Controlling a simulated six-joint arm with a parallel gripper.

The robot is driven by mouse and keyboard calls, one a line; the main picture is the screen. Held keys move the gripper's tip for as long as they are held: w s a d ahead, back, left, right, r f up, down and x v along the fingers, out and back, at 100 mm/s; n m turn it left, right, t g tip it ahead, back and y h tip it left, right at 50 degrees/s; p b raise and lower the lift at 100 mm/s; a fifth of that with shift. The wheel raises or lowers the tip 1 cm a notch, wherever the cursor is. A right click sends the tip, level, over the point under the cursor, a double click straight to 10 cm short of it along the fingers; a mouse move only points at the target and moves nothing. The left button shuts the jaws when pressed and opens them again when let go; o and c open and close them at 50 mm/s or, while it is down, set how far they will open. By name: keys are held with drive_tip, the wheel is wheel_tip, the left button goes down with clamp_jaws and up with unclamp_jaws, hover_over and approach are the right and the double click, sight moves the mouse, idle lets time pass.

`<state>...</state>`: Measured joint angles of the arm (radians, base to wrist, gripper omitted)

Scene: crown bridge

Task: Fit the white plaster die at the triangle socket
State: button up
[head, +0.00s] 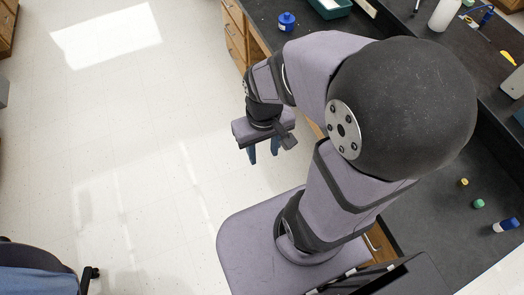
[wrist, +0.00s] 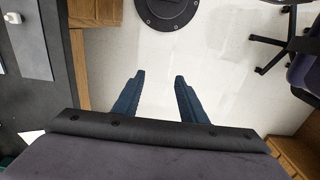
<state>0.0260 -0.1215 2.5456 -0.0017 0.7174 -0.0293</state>
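I cannot make out the white plaster die or the triangle socket in either view. My gripper (head: 264,151) hangs over the pale floor, left of the dark bench in the head view. In the wrist view my gripper (wrist: 159,77) shows two blue fingers spread apart with only floor between them. It is open and empty. My own arm covers much of the bench in the head view.
The dark bench (head: 440,220) carries a yellow piece (head: 463,182), a green piece (head: 479,203) and a blue-and-white bottle (head: 506,225). A blue jar (head: 287,21) and a green tray (head: 330,8) stand at the back. A chair (head: 40,270) is at lower left.

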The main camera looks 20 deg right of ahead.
drive_tip(key=shift+s+a, duration=0.2)
drive_tip(key=shift+a, duration=0.1)
drive_tip(key=shift+o, duration=0.9)
drive_tip(key=shift+d, duration=0.1)
